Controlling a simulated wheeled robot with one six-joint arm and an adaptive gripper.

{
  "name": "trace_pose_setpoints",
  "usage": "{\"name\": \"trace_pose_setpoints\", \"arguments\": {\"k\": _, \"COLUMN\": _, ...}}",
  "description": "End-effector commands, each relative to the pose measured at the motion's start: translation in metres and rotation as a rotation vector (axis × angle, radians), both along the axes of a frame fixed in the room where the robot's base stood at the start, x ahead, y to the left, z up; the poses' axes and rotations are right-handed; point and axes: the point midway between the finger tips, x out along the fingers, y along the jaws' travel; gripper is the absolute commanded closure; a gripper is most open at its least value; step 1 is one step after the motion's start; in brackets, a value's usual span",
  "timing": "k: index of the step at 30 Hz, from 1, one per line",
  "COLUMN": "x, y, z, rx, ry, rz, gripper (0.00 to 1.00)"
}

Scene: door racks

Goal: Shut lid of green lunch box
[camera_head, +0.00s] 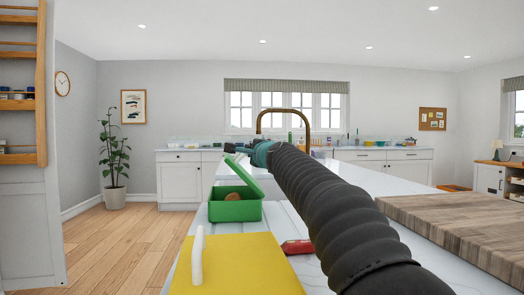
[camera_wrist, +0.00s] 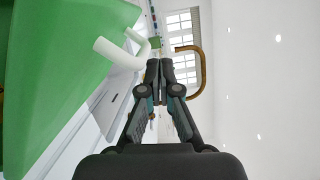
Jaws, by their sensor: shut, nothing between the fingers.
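The green lunch box (camera_head: 235,211) stands on the pale worktop in the head view, with a brown round thing inside. Its green lid (camera_head: 246,177) is raised and tilted, so the box is open. My gripper (camera_head: 236,148) is just above the lid's upper edge in the head view, partly hidden by my arm. In the wrist view my gripper (camera_wrist: 160,66) has its fingers together and empty. A large green surface (camera_wrist: 55,70), seemingly the lid, fills the left side there, with a white bent handle (camera_wrist: 120,55) in front of it. The fingers look apart from both.
A yellow panel (camera_head: 245,268) with a white upright handle (camera_head: 197,257) lies in front of the box. A red object (camera_head: 297,247) is beside it, and a wooden board (camera_head: 455,225) is at right. A brass tap (camera_head: 284,110) rises behind my gripper.

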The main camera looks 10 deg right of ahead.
Motion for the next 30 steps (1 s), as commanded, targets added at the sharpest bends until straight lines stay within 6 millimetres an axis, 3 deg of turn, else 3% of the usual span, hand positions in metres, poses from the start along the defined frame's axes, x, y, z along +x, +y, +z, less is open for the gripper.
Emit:
{"name": "trace_pose_setpoints", "arguments": {"k": 12, "x": -0.001, "y": 0.023, "z": -0.006, "rx": 0.000, "ry": 0.000, "rz": 0.000, "gripper": 1.00}}
{"name": "trace_pose_setpoints", "arguments": {"k": 30, "x": -0.001, "y": 0.025, "z": -0.007, "rx": 0.000, "ry": 0.000, "rz": 0.000, "gripper": 1.00}}
